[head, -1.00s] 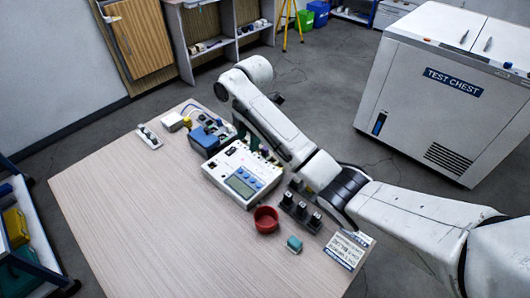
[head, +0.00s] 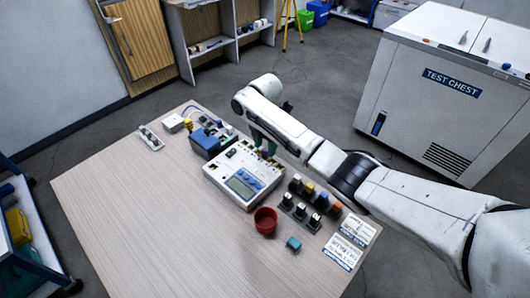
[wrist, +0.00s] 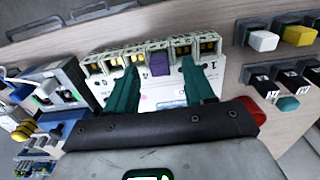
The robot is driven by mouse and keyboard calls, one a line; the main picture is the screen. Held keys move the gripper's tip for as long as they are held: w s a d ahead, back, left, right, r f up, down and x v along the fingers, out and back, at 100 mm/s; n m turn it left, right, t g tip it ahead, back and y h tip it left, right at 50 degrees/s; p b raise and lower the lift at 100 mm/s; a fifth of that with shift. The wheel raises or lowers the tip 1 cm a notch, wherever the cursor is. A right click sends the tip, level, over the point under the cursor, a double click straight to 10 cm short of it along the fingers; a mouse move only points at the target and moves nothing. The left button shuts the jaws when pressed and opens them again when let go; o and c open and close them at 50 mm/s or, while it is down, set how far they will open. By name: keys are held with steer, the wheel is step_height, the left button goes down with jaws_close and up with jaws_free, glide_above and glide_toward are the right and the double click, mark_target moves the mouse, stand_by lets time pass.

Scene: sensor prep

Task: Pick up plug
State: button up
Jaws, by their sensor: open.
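In the wrist view my gripper (wrist: 159,64) is open, its two teal fingers pointing at the row of pale sockets on the white meter box (wrist: 170,100). A purple block (wrist: 160,64) sits in that row, between the fingertips; contact cannot be told. In the head view my gripper (head: 263,148) is at the far right edge of the meter box (head: 225,172). No loose plug is clearly identifiable. Plug-like pieces, white (head: 296,182), yellow (head: 308,189), dark blue (head: 321,198) and orange (head: 335,209), stand in a row right of the box.
Black pieces with white tops (head: 301,210) stand before the coloured row. A red cup (head: 265,220), a teal block (head: 293,243) and printed cards (head: 343,251) lie nearby. A blue device (head: 205,141) stands left of the meter box. The table's left front (head: 140,225) is clear.

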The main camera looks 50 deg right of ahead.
steer(key=shift+f, duration=1.1)
jaws_close()
